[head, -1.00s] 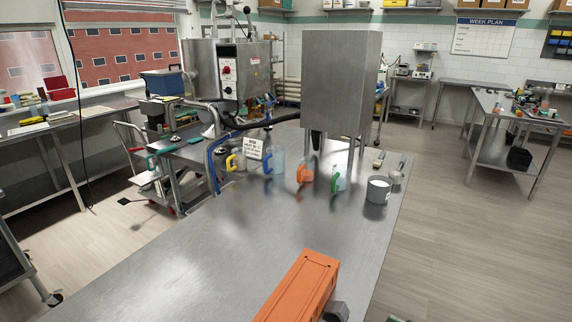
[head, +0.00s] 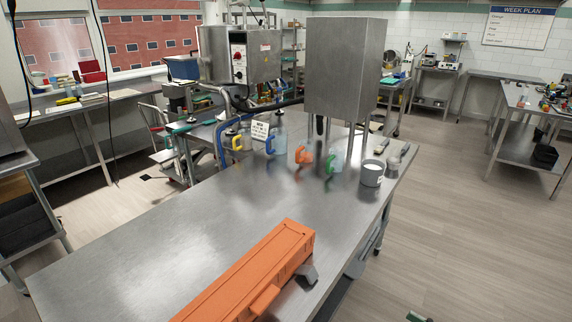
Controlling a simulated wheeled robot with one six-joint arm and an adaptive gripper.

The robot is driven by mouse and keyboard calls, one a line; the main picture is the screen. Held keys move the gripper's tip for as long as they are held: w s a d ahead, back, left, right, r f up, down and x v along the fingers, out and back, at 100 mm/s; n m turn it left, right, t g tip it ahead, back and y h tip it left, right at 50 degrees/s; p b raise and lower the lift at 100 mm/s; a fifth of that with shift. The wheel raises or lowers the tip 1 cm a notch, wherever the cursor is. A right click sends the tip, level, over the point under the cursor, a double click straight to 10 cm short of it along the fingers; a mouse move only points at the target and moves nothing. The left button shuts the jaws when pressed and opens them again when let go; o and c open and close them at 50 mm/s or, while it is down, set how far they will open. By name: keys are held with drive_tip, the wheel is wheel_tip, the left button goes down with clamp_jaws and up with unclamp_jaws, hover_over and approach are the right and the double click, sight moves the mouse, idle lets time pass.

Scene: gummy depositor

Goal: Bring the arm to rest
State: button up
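My gripper is not visible in the head view, so its state and what it may hold are hidden. A long orange box-shaped thing (head: 262,262) with a grey block at its side reaches in from the bottom edge over the steel table (head: 150,235). I cannot tell whether it lies on the table or is part of my arm.
Jugs with yellow, blue, orange and green handles, including a green-handled jug (head: 335,160), stand at the table's far end below a steel hopper (head: 345,65).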

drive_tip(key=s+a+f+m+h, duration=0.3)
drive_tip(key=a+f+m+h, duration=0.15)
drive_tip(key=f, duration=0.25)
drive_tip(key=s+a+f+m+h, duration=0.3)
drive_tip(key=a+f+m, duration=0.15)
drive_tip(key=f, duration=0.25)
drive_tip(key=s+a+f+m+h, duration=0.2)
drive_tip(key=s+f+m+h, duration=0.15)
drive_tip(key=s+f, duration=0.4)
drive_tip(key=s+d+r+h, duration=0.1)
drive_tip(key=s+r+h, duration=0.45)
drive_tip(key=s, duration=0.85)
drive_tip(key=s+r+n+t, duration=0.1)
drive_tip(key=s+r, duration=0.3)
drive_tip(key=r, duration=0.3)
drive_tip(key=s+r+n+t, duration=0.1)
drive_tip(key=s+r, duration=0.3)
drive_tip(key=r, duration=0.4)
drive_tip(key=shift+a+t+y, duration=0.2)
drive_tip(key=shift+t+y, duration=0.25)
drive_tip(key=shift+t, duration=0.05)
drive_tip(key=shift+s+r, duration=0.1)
